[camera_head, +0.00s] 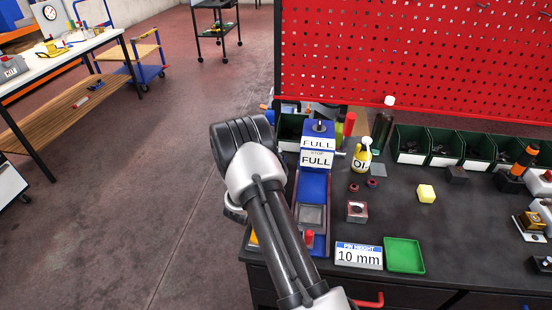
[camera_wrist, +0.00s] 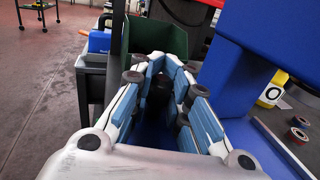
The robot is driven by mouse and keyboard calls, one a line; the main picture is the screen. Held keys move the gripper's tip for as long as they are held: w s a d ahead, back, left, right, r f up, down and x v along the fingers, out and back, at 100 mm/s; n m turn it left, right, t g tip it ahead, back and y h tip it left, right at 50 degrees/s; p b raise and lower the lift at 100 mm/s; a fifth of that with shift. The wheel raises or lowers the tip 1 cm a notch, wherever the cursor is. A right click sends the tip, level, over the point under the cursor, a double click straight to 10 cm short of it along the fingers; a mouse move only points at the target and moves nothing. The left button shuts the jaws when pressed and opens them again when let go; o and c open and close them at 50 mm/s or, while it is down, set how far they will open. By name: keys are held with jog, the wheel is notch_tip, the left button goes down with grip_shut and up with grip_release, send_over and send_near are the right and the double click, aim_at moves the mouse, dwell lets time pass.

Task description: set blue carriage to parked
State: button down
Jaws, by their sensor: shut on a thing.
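The blue carriage (camera_head: 318,158) with white FULL labels is at the far end of a track (camera_head: 313,215) with a blue bed, along the left side of the dark bench. A large blue body, apparently the carriage, fills the right of the wrist view (camera_wrist: 238,72). My gripper (camera_wrist: 178,80) is beside it, its fingers close around a dark part between them, which seems to belong to the carriage; the contact is mostly hidden. In the head view my arm hides the gripper.
Green bins (camera_head: 412,145) line the back of the bench below a red pegboard (camera_head: 410,50); one green bin (camera_wrist: 150,38) is just beyond my fingers. A yellow bottle (camera_head: 361,157), a metal block (camera_head: 356,211) and a 10 mm sign (camera_head: 358,256) stand right of the track.

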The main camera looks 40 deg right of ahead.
jog(key=c, duration=1.5)
grip_release()
jog(key=shift+w+a, duration=0.1)
jog(key=v, duration=1.2)
